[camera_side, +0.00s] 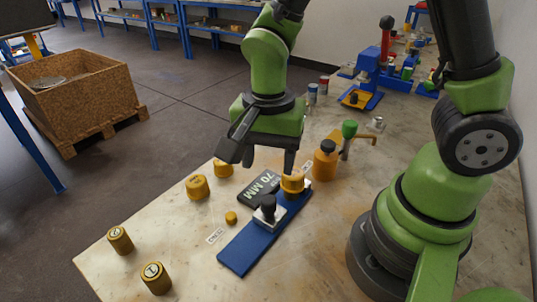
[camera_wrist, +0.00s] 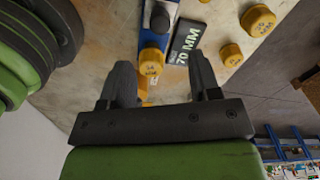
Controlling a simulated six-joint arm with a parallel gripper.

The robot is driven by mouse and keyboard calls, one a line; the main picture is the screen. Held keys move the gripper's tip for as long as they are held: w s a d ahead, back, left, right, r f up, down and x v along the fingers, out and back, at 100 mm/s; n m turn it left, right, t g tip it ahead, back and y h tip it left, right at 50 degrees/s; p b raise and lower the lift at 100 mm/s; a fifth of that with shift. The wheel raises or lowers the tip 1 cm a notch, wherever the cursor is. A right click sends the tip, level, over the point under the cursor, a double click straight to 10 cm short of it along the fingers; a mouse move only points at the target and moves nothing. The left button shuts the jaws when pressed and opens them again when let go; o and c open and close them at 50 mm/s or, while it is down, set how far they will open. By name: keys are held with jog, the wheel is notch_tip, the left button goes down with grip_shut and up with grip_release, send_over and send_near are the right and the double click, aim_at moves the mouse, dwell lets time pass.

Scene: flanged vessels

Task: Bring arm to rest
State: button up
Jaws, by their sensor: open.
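My gripper (camera_side: 262,166) is open and empty, pointing down over the bench. In the wrist view my gripper (camera_wrist: 161,68) has its two dark fingers wide apart. A yellow flanged vessel (camera_side: 292,183) sits at the far end of a blue fixture (camera_side: 240,249) with a dark-knobbed clamp (camera_side: 268,210). In the side view one fingertip shows right above this vessel. In the wrist view the vessel (camera_wrist: 151,63) appears between the fingers, nearer the left one. I cannot tell how large the height gap is.
A dark "70 MM" block (camera_side: 258,188) lies beside the fixture. Loose yellow vessels (camera_side: 197,187) and numbered cylinders (camera_side: 156,278) stand to the left. An orange bottle (camera_side: 325,160) and a green-topped valve (camera_side: 349,130) stand close behind, right. A blue press (camera_side: 370,68) is farther back.

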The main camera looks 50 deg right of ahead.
jog(key=s+d+r+n+t+y, duration=0.1)
jog(key=s+d+r+n+t, duration=0.1)
jog(key=r, duration=0.6)
jog(key=s+d+r+n+t+y, duration=0.1)
jog(key=s+r+n+t, duration=0.4)
jog(key=s+r+n, duration=0.1)
notch_tip(320, 180, up, 2)
jog(key=shift+s+d+r+n, duration=0.25)
jog(key=shift+s+d+n, duration=0.15)
jog(key=shift+n, duration=0.4)
dwell(0.7)
